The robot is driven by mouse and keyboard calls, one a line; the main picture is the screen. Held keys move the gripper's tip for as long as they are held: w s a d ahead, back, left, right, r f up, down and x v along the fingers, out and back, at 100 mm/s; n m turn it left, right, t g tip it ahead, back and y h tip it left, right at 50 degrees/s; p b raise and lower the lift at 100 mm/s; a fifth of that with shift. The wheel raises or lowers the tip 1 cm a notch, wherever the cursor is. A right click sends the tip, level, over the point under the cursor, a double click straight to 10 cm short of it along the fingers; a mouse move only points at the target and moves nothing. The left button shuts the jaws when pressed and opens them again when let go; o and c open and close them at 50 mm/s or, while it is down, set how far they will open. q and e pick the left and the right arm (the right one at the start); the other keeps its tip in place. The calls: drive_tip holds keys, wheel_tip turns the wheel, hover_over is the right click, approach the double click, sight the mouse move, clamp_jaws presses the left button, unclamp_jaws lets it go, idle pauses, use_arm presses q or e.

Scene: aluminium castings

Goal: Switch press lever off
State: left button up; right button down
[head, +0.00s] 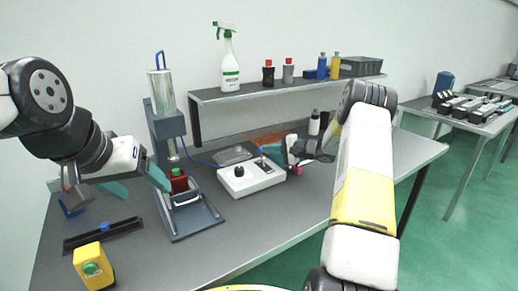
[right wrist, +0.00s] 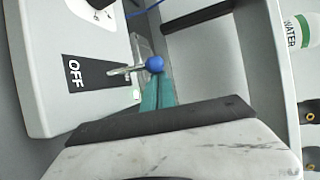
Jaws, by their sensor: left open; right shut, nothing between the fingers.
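The control box (head: 250,178) is white, with a black knob (head: 239,171) and a small lever with a blue ball tip (head: 261,151). In the right wrist view the metal lever (right wrist: 125,70) and its blue ball (right wrist: 155,64) show beside a black plate marked OFF (right wrist: 75,72). My right gripper (right wrist: 154,88) is shut and empty, its teal fingers close by the ball; I cannot tell whether they touch it. My left gripper (head: 142,187) is open and empty, left of the press (head: 166,122). A red part (head: 178,181) sits in the press.
A raised shelf (head: 290,88) behind holds a spray bottle (head: 229,62), several small bottles and a grey bin (head: 361,66). A yellow block with a green button (head: 93,265) and a black tray (head: 103,235) lie front left. The bench front centre is clear.

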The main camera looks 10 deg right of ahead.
drive_tip(key=shift+s+d+r+n+t+y, duration=0.1)
drive_tip(key=shift+s+d+n+t+y, duration=0.1)
drive_tip(key=shift+s+n+t+y, duration=0.25)
drive_tip(key=shift+s+d+n+t+y, duration=0.35)
drive_tip(key=shift+s+n+t+y, duration=0.1)
drive_tip(key=shift+s+t+y, duration=0.45)
drive_tip(key=shift+s+d, duration=0.25)
drive_tip(key=shift+s, duration=0.35)
drive_tip(key=shift+s+f, duration=0.15)
drive_tip(key=shift+f, duration=0.05)
drive_tip(key=shift+r+y, duration=0.1)
drive_tip(key=shift+y, duration=0.25)
drive_tip(key=v, duration=0.8)
